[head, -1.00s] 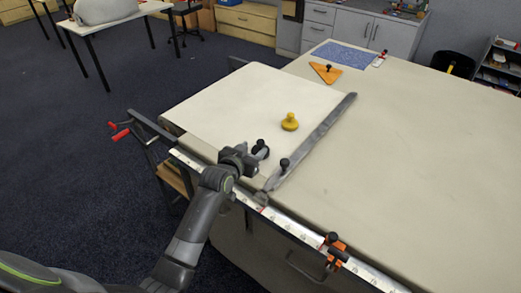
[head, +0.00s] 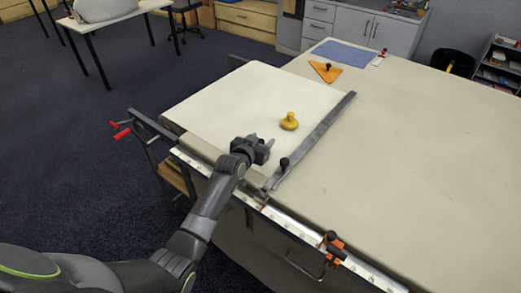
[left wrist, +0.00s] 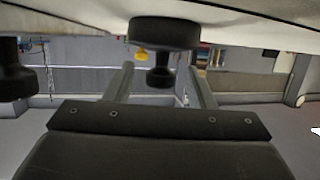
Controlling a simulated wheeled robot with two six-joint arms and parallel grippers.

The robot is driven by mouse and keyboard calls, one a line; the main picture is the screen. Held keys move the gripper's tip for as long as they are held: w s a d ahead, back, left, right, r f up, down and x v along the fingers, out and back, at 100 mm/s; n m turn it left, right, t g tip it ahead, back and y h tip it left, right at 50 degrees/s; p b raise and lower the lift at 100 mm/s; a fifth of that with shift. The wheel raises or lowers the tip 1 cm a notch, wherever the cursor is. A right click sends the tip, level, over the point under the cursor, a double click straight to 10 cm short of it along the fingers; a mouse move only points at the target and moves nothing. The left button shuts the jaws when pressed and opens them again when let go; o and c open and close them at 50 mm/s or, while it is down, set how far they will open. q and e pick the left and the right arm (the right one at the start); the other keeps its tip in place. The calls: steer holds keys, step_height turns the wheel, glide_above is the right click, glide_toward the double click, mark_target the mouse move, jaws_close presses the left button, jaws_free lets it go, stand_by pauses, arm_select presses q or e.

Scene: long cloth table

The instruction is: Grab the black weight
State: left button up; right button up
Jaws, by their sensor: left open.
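The black weight (left wrist: 164,33) shows in the left wrist view, where the picture is upside down and the cloth is at the top. It has a wide round base and a narrower knob. My left gripper (left wrist: 160,69) is open, and the knob appears between its two fingers with gaps on both sides. In the head view my left gripper (head: 261,140) is over the near part of the white board and mostly hides the weight. I cannot tell whether the fingers touch it. My right gripper is not in view.
A yellow weight (head: 289,121) stands on the white board (head: 225,100) beyond my gripper. A long grey ruler (head: 318,137) with a black knob lies to the right. An orange triangle (head: 325,71) and blue mat (head: 344,55) are farther back. The right tabletop is clear.

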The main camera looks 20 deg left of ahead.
arm_select(q)
jaws_close()
steer(key=shift+r, duration=0.1)
